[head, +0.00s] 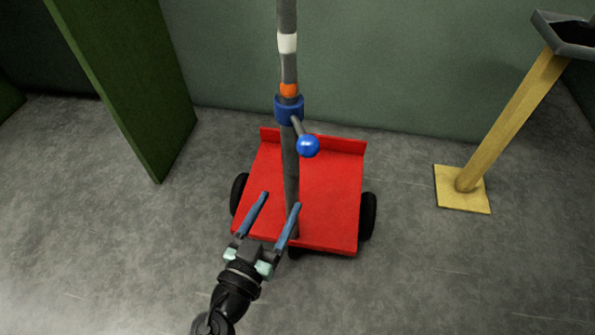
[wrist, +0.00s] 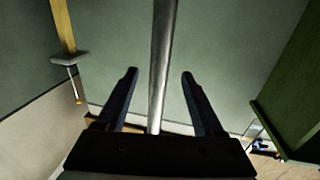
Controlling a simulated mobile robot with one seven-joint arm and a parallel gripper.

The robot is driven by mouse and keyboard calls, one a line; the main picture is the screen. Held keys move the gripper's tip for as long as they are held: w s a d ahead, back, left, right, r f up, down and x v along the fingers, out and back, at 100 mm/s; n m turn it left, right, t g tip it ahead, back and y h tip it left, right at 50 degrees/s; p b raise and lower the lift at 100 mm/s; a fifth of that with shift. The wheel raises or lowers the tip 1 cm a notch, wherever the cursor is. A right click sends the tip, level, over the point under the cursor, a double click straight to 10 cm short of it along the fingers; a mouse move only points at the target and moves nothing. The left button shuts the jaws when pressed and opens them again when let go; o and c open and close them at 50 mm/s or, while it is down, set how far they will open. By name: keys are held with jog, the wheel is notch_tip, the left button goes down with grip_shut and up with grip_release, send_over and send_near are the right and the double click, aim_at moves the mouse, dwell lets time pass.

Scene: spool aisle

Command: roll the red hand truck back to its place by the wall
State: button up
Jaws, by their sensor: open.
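The red hand truck (head: 335,190) stands on the floor near the green-grey wall, with a flat red bed, a low lip at the wall side and black wheels. A grey upright pole (head: 291,180) rises from its near part, with white and orange bands, a blue collar (head: 289,109) and a blue ball knob (head: 308,146). My gripper (head: 281,200) is open over the bed, its right fingertip overlapping the pole in the head view. In the wrist view the pole (wrist: 161,70) shows between the spread fingers of my gripper (wrist: 160,75), touching neither. Its depth between them is unclear.
A dark green panel (head: 135,80) stands upright left of the truck. A yellow post (head: 510,120) on a square base, with a dark tray-like top, stands to the right. The wall (head: 420,70) runs behind. Grey floor is clear around the truck and in front.

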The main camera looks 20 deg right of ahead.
aim_at(297, 170)
jog(key=b+x, duration=0.2)
jog(key=x, duration=0.8)
jog(key=shift+f, duration=0.1)
grip_shut()
dwell(1.1)
